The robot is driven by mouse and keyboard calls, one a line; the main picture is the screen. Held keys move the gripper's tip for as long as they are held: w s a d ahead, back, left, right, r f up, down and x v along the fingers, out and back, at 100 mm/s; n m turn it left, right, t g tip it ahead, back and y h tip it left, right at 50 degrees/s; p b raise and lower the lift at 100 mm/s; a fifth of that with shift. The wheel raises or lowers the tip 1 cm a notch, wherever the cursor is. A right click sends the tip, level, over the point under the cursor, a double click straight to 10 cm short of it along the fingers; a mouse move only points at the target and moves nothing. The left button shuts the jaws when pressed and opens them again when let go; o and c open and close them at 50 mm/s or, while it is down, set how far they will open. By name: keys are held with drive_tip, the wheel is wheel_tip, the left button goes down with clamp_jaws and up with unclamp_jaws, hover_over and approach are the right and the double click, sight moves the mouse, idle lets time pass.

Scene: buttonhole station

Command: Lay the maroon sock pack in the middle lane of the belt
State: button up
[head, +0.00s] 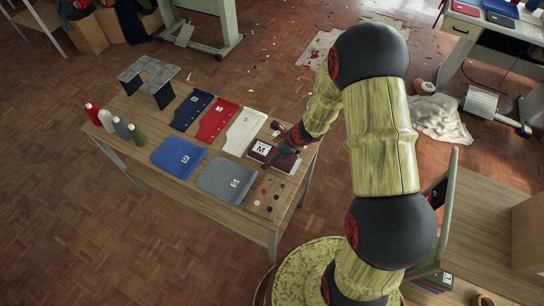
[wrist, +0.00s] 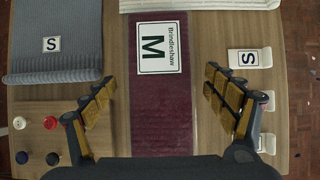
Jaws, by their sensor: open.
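The maroon pack (wrist: 160,110) lies flat on the wooden table, long and narrow, with a white label reading Brindleshaw M. In the head view the maroon pack (head: 285,161) is at the table's right end, partly covered by my gripper (head: 286,148). In the wrist view my gripper (wrist: 160,80) is open, with one finger on each side of the pack and visible gaps between. I cannot tell how high the fingers are above the table. I cannot make out a belt or its lanes in either view.
Folded garments, including a grey one (wrist: 52,60), lie left of the pack. Buttons (wrist: 50,123) lie at lower left, white S tags (wrist: 249,60) at right. Coloured spools (head: 121,127) and a grey stand (head: 148,72) occupy the table's left end. A wooden bench (head: 480,245) stands at right.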

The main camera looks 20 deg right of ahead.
drive_tip(key=shift+c, duration=0.7)
drive_tip(key=c, duration=1.3)
drive_tip(key=shift+r, duration=0.1)
drive_tip(key=shift+c, duration=0.2)
